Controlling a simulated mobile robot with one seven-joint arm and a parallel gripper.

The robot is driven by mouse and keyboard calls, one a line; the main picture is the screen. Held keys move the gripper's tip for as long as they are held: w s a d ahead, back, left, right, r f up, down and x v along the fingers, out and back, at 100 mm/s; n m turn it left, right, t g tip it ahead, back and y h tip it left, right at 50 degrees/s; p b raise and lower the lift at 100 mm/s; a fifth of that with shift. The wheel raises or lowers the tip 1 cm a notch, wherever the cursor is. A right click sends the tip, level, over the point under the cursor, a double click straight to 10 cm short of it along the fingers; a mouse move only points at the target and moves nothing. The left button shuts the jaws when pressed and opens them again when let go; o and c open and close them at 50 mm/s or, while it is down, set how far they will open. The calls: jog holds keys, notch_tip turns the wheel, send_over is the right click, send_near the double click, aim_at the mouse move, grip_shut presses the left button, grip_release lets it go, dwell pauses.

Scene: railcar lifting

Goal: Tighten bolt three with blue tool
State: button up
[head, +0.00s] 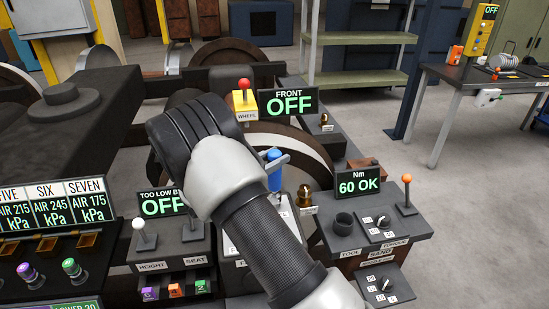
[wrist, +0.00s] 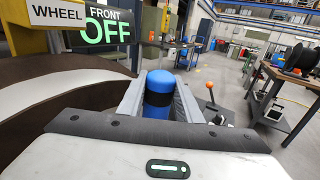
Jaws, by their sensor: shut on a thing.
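My gripper (head: 277,163) is shut on the blue tool (head: 274,178), an upright blue cylinder. In the wrist view the blue tool (wrist: 158,103), with a dark band, stands between the two grey fingers. Its lower end is hidden, so I cannot tell whether it touches a bolt. A brass bolt-like fitting (head: 304,196) stands just right of the tool in the head view, with a small label too small to read. Another small brass fitting (head: 324,120) is farther back. Which is bolt three cannot be told.
The torque stand (head: 390,250) holds an empty dark cup (head: 344,222), dials and an orange-knobbed lever (head: 407,190). Its display (head: 358,183) reads Nm 60 OK. The FRONT display (head: 288,102) reads OFF beside a red-knobbed WHEEL lever (head: 244,92). A height/seat panel (head: 165,245) stands left.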

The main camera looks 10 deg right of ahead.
aim_at(275, 152)
jog(key=shift+s+f+b, duration=0.1)
jog(key=shift+f+b, duration=0.8)
jog(key=shift+f, duration=0.85)
dwell(2.9)
jog(key=shift+r+p, duration=2.55)
jog(key=shift+r, duration=1.1)
